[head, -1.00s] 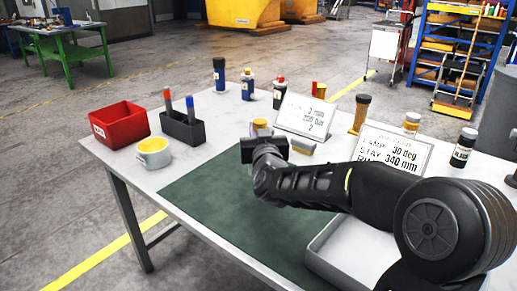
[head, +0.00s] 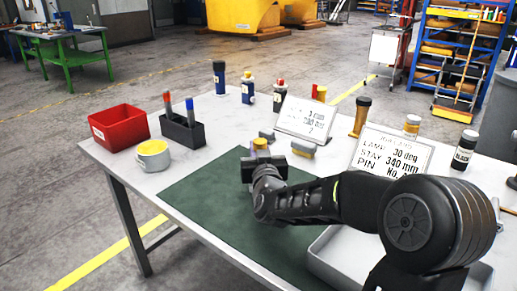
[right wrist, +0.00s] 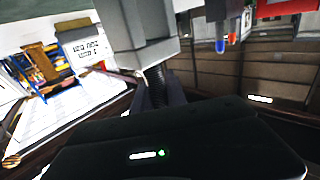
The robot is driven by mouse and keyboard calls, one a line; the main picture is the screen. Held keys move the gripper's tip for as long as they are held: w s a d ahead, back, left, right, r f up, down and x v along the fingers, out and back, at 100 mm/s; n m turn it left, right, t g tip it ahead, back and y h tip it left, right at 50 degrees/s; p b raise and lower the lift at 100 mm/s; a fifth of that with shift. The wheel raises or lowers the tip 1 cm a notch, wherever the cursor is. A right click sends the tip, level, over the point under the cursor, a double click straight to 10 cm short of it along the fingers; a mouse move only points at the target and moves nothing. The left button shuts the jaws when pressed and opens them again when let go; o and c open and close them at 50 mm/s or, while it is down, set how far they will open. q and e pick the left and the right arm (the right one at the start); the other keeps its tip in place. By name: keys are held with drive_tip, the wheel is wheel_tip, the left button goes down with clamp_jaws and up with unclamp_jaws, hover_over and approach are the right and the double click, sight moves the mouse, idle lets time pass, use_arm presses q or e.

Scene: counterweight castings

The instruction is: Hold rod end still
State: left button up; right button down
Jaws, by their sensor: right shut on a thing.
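My right gripper (head: 264,164) is low over the far part of the green mat (head: 205,198). It is shut on a small piece with a yellow top (head: 260,142), which I take to be the rod end; the jaws and wrist hide most of it. In the right wrist view a dark ribbed or threaded shaft (right wrist: 157,84) shows beyond the gripper's dark body, below a grey block (right wrist: 142,28). I cannot tell how these join. My left gripper is not in view.
A grey block (head: 303,148) stands right of the gripper, near two sign cards (head: 306,117). A grey tray (head: 345,255) lies under my right arm. The mat's left part is clear.

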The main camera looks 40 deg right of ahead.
drive_tip(key=c, duration=1.3)
unclamp_jaws()
drive_tip(key=shift+c, duration=0.2)
drive_tip(key=shift+r+p, duration=0.2)
drive_tip(key=shift+p, duration=0.15)
drive_tip(key=b+v, duration=0.3)
drive_tip(key=v, duration=0.9)
drive_tip(key=shift+f, duration=0.15)
